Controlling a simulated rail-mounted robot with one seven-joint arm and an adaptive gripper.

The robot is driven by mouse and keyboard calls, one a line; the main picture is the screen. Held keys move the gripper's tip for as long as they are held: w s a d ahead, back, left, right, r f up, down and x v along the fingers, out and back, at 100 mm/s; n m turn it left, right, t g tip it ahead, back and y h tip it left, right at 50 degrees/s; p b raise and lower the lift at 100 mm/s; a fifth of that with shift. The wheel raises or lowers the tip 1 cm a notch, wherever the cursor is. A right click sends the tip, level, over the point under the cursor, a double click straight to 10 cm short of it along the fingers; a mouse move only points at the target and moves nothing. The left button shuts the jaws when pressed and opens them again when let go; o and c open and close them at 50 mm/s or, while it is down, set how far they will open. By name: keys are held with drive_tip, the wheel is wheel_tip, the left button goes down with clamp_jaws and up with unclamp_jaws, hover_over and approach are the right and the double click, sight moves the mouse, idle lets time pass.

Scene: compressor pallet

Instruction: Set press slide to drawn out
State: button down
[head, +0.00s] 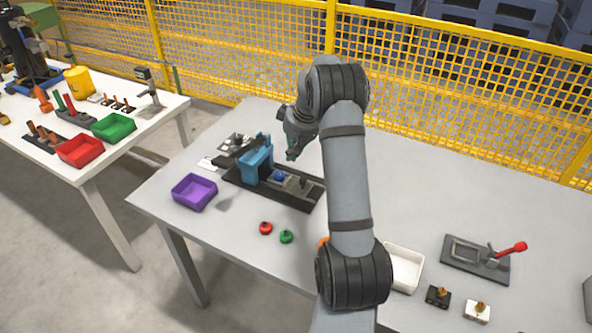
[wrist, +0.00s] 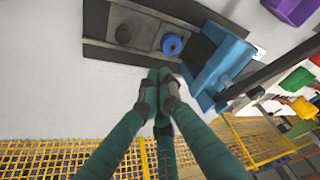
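The press is a blue frame (head: 256,160) on a long black base (head: 290,197), left of centre on the table in the head view. A grey slide plate (head: 293,182) lies along the base on the right side of the frame. How far the plate reaches under the frame is hidden. My gripper (head: 292,152) is above and behind the slide. In the wrist view its green fingers (wrist: 160,88) are together, empty, and apart from the press.
A purple bin (head: 194,192) stands left of the press. Red (head: 265,228) and green (head: 286,237) knobs lie in front. A white tray (head: 404,268) and a red-handled lever fixture (head: 480,256) are at the right. A yellow fence (head: 420,60) runs behind.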

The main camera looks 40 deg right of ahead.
sight(289, 175)
drive_tip(key=p+x, duration=0.1)
drive_tip(key=x, duration=0.4)
drive_tip(key=shift+w+f, duration=0.15)
drive_tip(key=shift+f, duration=0.15)
drive_tip(key=s, duration=0.3)
drive_tip(key=shift+s+r+p, duration=0.15)
drive_tip(key=shift+s+p, duration=0.05)
drive_tip(key=shift+p, duration=0.1)
drive_tip(key=shift+s+a, duration=0.1)
drive_tip(key=shift+s, duration=0.15)
drive_tip(key=shift+s, duration=0.1)
